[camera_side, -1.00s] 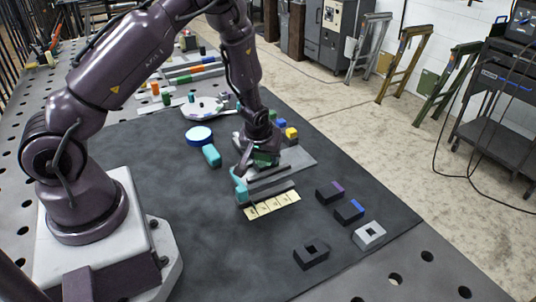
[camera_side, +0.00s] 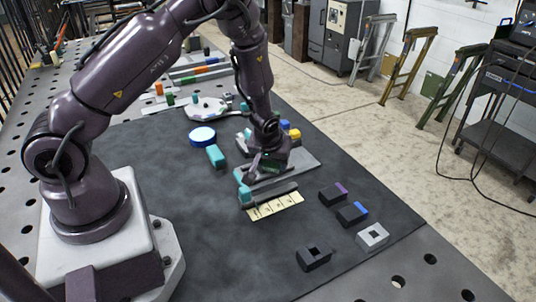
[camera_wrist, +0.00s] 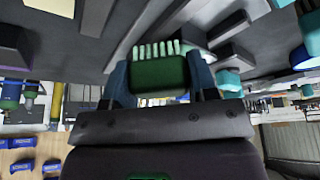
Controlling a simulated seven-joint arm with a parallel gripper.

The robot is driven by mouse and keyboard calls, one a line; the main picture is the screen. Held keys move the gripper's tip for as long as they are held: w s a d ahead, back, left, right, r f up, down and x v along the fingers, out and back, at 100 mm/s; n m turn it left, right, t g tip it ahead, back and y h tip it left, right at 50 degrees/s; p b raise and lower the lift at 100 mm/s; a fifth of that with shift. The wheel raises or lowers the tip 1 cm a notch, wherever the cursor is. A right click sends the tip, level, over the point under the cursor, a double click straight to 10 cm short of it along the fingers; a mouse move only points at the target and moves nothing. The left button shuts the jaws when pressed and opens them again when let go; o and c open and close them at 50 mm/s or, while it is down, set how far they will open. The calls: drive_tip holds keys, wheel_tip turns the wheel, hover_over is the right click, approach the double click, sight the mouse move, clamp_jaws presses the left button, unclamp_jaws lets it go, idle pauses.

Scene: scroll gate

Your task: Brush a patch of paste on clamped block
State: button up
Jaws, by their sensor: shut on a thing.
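My gripper (camera_side: 264,166) is shut on a green brush (camera_wrist: 160,76). In the wrist view the brush's pale bristles point away from the fingers, with one blue-grey finger on each side. In the side view the gripper is low over the grey plate with raised rails (camera_side: 272,190). A teal piece (camera_side: 243,192) sits at the left end of the rails. I cannot tell which piece is the clamped block, or whether the bristles touch anything.
A cream marked strip (camera_side: 274,206) lies in front of the rails. A teal block (camera_side: 216,156) lies near the dish. Several dark and grey blocks (camera_side: 352,214) stand at the right front. Yellow and blue pieces (camera_side: 294,134) are behind the gripper. The dark mat's front left is clear.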

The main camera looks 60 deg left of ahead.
drive_tip(key=shift+s+a, duration=0.25)
drive_tip(key=shift+a, duration=2.75)
drive_tip(key=shift+d, duration=3.1)
drive_tip(key=shift+a+r, duration=0.1)
drive_tip(key=shift+r, duration=4)
